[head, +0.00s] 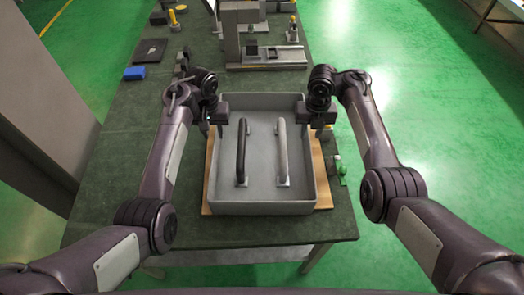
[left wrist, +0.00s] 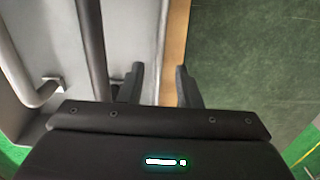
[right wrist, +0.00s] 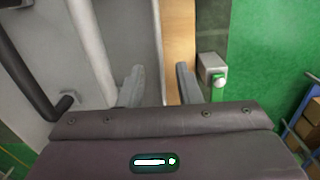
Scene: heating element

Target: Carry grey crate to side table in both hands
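The grey crate (head: 262,208) stands on a wooden board on the green-topped table. Inside it are a black bar handle (head: 241,152) and a light grey bar handle (head: 282,152). My left gripper (head: 213,124) is at the crate's left wall, its fingers (left wrist: 160,85) apart, one on the inner side and one on the outer side. My right gripper (head: 317,126) is at the right wall, its fingers (right wrist: 160,85) likewise apart on either side of the wall. Whether any finger touches the wall is not clear. I cannot make out a side table.
The wooden board (head: 324,185) shows around the crate. A small green-and-grey part (head: 341,168) lies close to its right side. A grey machine (head: 265,50) stands behind, with a blue block (head: 134,73) and a black tablet-like item (head: 150,50) at back left. Green floor is open at right.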

